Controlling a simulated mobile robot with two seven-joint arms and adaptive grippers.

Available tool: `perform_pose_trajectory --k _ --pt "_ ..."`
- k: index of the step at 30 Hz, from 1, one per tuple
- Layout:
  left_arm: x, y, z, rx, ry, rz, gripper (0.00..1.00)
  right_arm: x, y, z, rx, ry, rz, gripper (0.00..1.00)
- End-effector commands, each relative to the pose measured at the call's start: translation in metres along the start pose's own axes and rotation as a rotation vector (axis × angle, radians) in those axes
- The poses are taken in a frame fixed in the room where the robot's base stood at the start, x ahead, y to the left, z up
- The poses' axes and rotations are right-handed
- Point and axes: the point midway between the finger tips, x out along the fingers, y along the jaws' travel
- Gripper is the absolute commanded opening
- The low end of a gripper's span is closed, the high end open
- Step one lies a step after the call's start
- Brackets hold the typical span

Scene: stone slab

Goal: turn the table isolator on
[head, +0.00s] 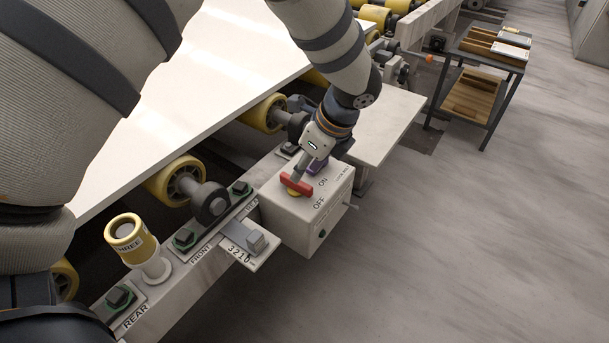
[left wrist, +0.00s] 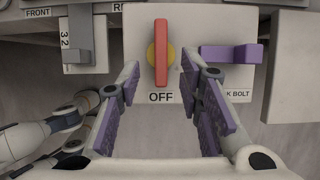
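The table isolator is a pale box (head: 288,212) at the slab table's side. Its red handle (head: 297,185) sits on a yellow disc. In the left wrist view the red handle (left wrist: 161,45) stands upright in the picture, its lower end towards the OFF label (left wrist: 161,97). A purple lock bolt lever (left wrist: 235,55) lies to its right. My left gripper (left wrist: 160,68) is open, with a purple-padded finger on each side of the handle and gaps between. In the head view the left gripper (head: 304,172) is over the box, partly hiding the bolt. My right gripper is not in view.
A grey slide lever (head: 256,242) with a 3210 scale stands left of the box. Further left are green-based switches and a yellow-capped post (head: 130,240). Yellow rollers (head: 172,180) run under the white slab (head: 190,85).

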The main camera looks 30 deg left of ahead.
Motion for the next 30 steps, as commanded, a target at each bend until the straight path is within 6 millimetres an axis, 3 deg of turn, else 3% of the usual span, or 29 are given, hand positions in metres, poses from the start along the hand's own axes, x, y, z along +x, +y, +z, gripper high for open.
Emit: perform_pose_trajectory --k 3,7,17,18,22,30 --pt "0.03 0.001 -0.001 0.001 0.0 0.005 0.33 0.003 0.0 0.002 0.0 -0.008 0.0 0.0" --pt "0.05 0.001 -0.001 0.0 0.001 0.003 0.33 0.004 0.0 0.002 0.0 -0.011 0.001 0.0" --pt "0.057 0.0 0.0 -0.002 0.001 -0.001 0.33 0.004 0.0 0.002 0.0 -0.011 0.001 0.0" --pt "0.057 0.0 0.0 -0.002 0.001 -0.001 0.31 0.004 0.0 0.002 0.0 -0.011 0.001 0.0" --pt "0.057 0.0 0.0 -0.002 0.001 -0.001 0.02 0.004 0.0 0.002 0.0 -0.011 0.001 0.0" --pt "0.058 0.0 -0.001 -0.007 0.002 0.002 0.0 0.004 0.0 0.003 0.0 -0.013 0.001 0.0"
